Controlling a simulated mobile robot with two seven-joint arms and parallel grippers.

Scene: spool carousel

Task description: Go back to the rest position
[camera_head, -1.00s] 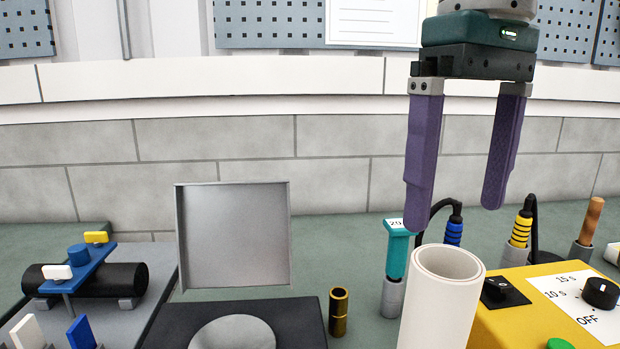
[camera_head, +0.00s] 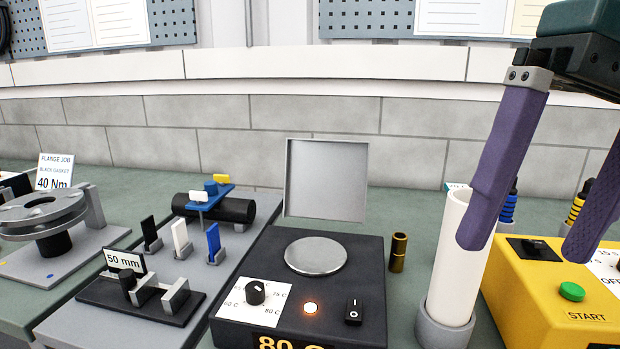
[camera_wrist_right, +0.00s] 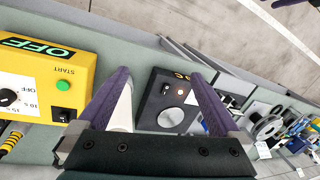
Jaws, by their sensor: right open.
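My right gripper (camera_head: 528,215) is open, with its two purple fingers pointing down at the right of the head view. One finger passes in front of the upper part of a white tube (camera_head: 458,275), which stands upright in a grey holder. The right wrist view also shows the right gripper (camera_wrist_right: 166,95) open, with the white tube (camera_wrist_right: 121,112) beside the left finger. Nothing is seen held between the fingers. My left gripper is not seen in the head view.
A black heater box (camera_head: 372,290) with a round plate and lit lamp stands mid-bench. A yellow box (camera_head: 530,285) is at right, and a small brass cylinder (camera_head: 398,252) stands between.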

